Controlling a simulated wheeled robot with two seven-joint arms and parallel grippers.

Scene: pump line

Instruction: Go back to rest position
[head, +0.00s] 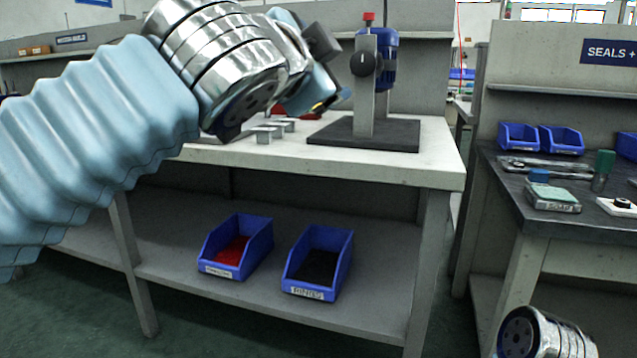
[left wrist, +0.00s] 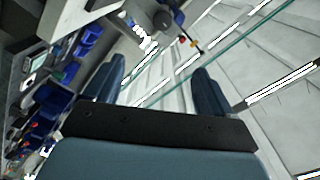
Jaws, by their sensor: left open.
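My left arm reaches in from the left in the head view, raised in front of the workbench (head: 330,160). Its wrist hides part of the bench top, and its gripper is partly hidden behind it. In the left wrist view my left gripper (left wrist: 157,75) is open, its two dark blue fingers wide apart with nothing between them. Only a metal piece of my right arm shows at the bottom right of the head view; my right gripper is out of view.
A press with a blue body (head: 388,55) stands on the bench top beside my left wrist. Small grey metal parts (head: 264,134) lie near it. Two blue bins (head: 237,246) (head: 318,262) sit on the lower shelf. A second bench (head: 500,190) with bins and tools stands right.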

